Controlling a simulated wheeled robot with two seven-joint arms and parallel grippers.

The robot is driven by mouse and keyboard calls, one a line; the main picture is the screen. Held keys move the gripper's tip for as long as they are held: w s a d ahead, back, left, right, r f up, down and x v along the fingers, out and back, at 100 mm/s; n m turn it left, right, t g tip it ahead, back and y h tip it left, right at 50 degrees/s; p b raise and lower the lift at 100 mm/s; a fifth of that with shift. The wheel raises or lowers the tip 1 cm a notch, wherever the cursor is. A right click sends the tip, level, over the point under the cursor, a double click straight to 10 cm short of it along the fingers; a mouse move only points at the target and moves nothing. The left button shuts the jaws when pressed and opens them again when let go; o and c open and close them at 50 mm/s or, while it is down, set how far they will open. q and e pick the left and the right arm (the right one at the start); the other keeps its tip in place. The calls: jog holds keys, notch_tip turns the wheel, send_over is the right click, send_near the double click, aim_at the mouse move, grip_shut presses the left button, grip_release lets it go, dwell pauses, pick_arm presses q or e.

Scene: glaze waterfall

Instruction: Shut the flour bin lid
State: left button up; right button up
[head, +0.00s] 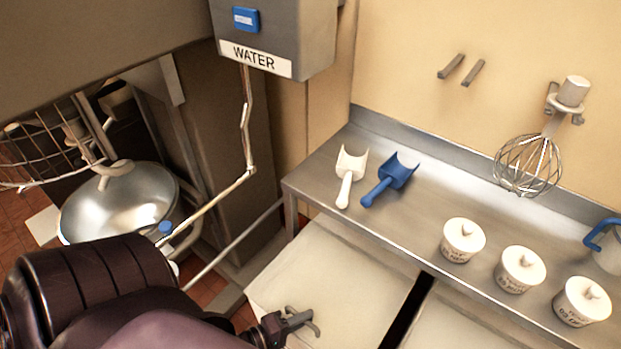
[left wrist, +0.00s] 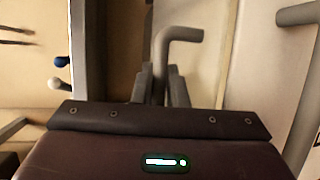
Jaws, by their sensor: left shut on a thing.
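A cream bin lid (head: 335,275), which I take to be the flour bin's, lies below the front edge of the counter. I see no flour label, and I cannot tell how far open the lid stands. My left gripper (head: 297,321) is at the lid's near part, shut on a bent grey handle. In the left wrist view the fingers (left wrist: 165,88) close around the handle (left wrist: 178,37), whose bent end sticks out past them. My right gripper is not in view.
A second cream bin top (head: 460,322) sits to the right, past a dark gap. The steel counter (head: 420,225) holds a white scoop (head: 348,172), a blue scoop (head: 389,180) and lidded tubs (head: 463,240). A mixer bowl (head: 120,203) and water pipe (head: 215,200) stand left.

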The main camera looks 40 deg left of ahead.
pick_arm(q)
jog(key=shift+s, duration=0.2)
jog(key=o, duration=0.7)
jog(key=shift+c, duration=0.2)
jog(key=b+v, duration=0.1)
jog(key=v, duration=0.6)
jog(key=shift+s, duration=0.35)
jog(key=shift+s+a, duration=0.1)
jog(key=shift+a, duration=0.05)
